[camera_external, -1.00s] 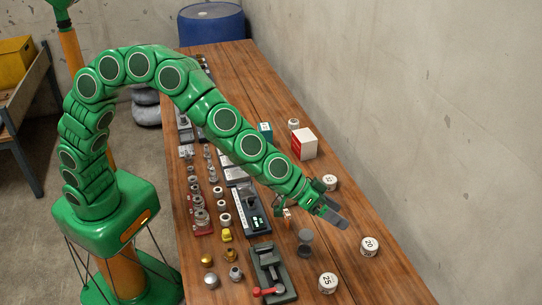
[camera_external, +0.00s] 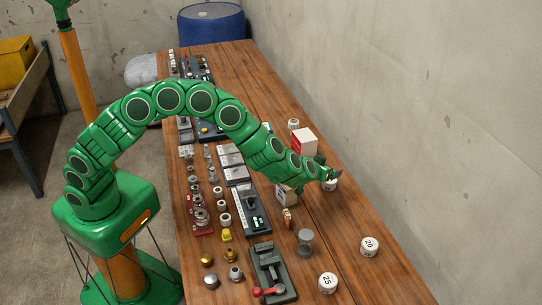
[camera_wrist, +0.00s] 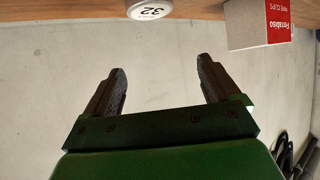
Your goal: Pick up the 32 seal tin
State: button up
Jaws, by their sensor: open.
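The 32 seal tin (camera_wrist: 150,9) is a low white round tin with a dark 32 on it. In the wrist view it sits at the top edge, partly cut off, beyond my fingertips and roughly between their lines. In the external view the tin (camera_external: 331,185) stands on the bench near the wall side, partly hidden by my gripper (camera_external: 326,173). My gripper also shows in the wrist view (camera_wrist: 162,65), with its two dark fingers apart and nothing between them. I cannot tell the exact gap to the tin.
A red and white pipe clips box (camera_wrist: 260,24) is close to the tin; it also shows in the external view (camera_external: 304,142). Tins marked 20 (camera_external: 369,247) and 25 (camera_external: 328,283) stand nearer the front. A grey spool-like piece (camera_external: 305,242) and a vise (camera_external: 272,272) are nearby.

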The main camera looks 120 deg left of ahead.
aim_at(329, 183)
jog(key=shift+f, duration=2.5)
jog(key=f, duration=0.1)
jog(key=a, duration=0.1)
jog(key=a+f, duration=0.1)
jog(key=shift+w+f, duration=0.25)
jog(key=shift+f, duration=0.1)
jog(key=shift+a+f, duration=0.15)
jog(key=shift+a, duration=0.1)
jog(key=c, duration=1.2)
